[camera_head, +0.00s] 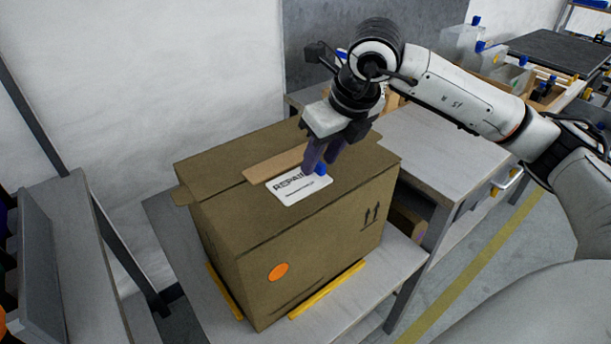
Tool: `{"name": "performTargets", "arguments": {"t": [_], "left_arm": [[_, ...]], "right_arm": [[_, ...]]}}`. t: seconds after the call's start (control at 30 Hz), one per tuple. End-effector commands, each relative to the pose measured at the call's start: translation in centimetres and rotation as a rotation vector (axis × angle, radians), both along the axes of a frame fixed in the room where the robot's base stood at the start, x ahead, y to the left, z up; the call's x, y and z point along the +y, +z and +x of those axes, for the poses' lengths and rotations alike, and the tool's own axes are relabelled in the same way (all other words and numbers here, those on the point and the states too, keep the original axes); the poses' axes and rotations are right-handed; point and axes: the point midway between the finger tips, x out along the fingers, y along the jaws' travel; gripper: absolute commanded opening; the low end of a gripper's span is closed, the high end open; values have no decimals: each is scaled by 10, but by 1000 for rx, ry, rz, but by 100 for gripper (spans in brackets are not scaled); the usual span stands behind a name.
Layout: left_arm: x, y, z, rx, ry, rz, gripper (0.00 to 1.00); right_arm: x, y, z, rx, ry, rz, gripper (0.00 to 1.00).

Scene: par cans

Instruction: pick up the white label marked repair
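The white label marked REPAIR (298,190) lies on top of a brown cardboard box (225,213), near the middle of its upper face. A small blue piece (320,170) shows at the label's upper right edge; whether it belongs to the label is unclear. My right gripper (318,167) points down over that edge, its dark purple fingers close together at the blue piece. Whether they touch or grip it cannot be told. The fingers hide part of the label's right end. My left gripper is not in view.
The box stands on a grey table (375,309) with yellow strips by its base. A grey workbench (440,155) stands behind and right. A dark grey rail unit (70,265) is at left. Bottles with blue caps (480,48) stand at the back right.

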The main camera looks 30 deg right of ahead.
Motion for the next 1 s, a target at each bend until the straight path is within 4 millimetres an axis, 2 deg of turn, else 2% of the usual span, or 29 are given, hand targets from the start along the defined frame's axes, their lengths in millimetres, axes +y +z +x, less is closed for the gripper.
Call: {"name": "performTargets", "arguments": {"t": [0.17,0.37,0.73,0.87,1.0], "left_arm": [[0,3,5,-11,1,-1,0],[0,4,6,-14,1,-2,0],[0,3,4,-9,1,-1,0],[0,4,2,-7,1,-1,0],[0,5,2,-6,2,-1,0]], "right_arm": [[0,0,0,0,0,0,34],[0,0,0,0,1,1,1],[0,6,1,-3,0,1,0],[1,27,1,-7,2,2,0],[1,57,1,-7,2,2,0]]}}
